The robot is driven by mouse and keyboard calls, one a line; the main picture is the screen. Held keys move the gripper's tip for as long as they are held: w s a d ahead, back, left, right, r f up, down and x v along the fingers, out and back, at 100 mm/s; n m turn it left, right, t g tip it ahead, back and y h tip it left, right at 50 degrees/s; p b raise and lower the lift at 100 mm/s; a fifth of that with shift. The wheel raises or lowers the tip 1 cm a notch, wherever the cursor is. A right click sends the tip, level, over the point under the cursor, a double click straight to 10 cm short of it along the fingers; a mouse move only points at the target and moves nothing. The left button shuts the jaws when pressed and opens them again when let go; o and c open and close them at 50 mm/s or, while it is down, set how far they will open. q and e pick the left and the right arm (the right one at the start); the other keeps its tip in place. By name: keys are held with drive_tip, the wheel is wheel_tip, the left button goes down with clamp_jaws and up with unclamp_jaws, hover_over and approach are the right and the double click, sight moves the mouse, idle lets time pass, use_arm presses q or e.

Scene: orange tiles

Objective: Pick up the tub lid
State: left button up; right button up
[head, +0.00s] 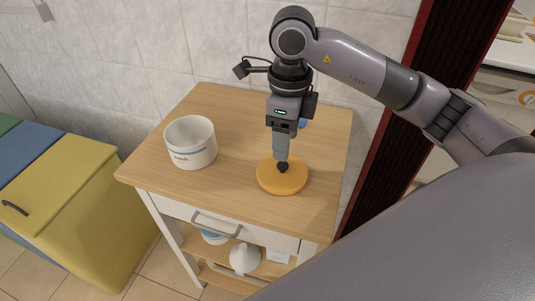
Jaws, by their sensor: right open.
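The tub lid (264,183) is a round orange disc lying flat on the wooden top of a small cabinet. My right gripper (282,168) points straight down over the lid, with its dark fingertips at or just above the middle of the lid. I cannot tell whether they touch it. The gripper is open, though its finger gap is hard to see from here. My left gripper is not in view.
A small blue thing shows partly behind my gripper. A drawer handle (216,226) sticks out in front. A white funnel-like thing (244,259) stands on the shelf below. A yellow chest (65,205) stands at left.

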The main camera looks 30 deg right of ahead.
sight(283, 164)
drive_tip(key=shift+w+d+f, duration=0.1)
drive_tip(key=shift+w, duration=0.2)
drive_tip(key=shift+f, duration=0.35)
drive_tip(key=shift+s+f, duration=0.15)
drive_tip(key=shift+f, duration=0.65)
drive_tip(key=shift+f+p, duration=0.5)
drive_tip(key=shift+f, duration=1.75)
clamp_jaws()
